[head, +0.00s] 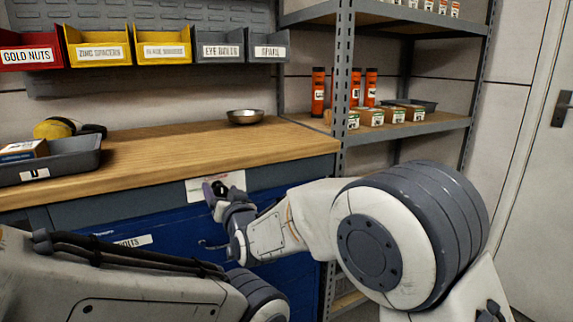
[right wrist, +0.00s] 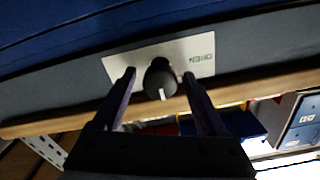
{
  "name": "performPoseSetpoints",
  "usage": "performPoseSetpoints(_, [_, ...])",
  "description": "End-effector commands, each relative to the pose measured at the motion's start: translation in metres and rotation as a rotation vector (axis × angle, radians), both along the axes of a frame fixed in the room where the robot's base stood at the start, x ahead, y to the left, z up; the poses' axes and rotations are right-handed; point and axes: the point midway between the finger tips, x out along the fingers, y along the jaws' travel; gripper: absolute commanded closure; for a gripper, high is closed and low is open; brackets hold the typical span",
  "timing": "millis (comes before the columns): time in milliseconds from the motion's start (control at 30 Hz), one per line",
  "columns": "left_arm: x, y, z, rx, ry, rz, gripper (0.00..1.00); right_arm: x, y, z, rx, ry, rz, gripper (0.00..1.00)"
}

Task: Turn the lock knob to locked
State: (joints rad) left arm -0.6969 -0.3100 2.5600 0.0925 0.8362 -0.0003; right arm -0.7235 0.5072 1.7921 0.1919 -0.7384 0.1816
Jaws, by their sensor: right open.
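The lock knob (right wrist: 160,78) is round and dark with a white pointer mark, on a pale plate (right wrist: 122,66) in the right wrist view. In that picture the mark points down, toward the wooden edge. A small green label, too small to read, is at the plate's right end. My right gripper (right wrist: 159,74) is open, one finger on each side of the knob; I cannot tell whether they touch it. In the head view my right gripper (head: 214,190) is at the plate (head: 197,187), below the bench top, largely covering the knob. My left gripper is out of view.
A wooden bench top (head: 160,150) overhangs the blue drawers (head: 170,240). A metal bowl (head: 245,117) and a grey tray (head: 60,165) stand on it. A shelf rack (head: 343,80) with orange bottles and small boxes stands at right. Labelled bins (head: 97,45) hang behind.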

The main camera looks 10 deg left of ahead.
Motion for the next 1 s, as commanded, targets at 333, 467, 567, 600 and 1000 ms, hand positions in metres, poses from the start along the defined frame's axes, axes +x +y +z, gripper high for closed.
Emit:
performPoseSetpoints(333, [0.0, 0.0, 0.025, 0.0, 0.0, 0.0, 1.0, -0.022, -0.013, 0.001, -0.274, -0.182, 0.002, 0.25])
performPoseSetpoints(467, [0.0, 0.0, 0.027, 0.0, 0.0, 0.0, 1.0, -0.044, -0.028, 0.001, -0.272, -0.182, 0.0, 0.25])
performPoseSetpoints(567, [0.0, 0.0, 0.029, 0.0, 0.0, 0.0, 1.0, -0.06, -0.039, 0.001, -0.271, -0.181, 0.0, 0.25])
performPoseSetpoints(600, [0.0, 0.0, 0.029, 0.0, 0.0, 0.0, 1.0, -0.067, -0.044, 0.001, -0.271, -0.181, 0.0, 0.25])
performPoseSetpoints(1000, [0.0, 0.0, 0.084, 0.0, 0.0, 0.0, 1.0, -0.098, -0.072, 0.031, -0.354, -0.036, 0.041, 0.25])
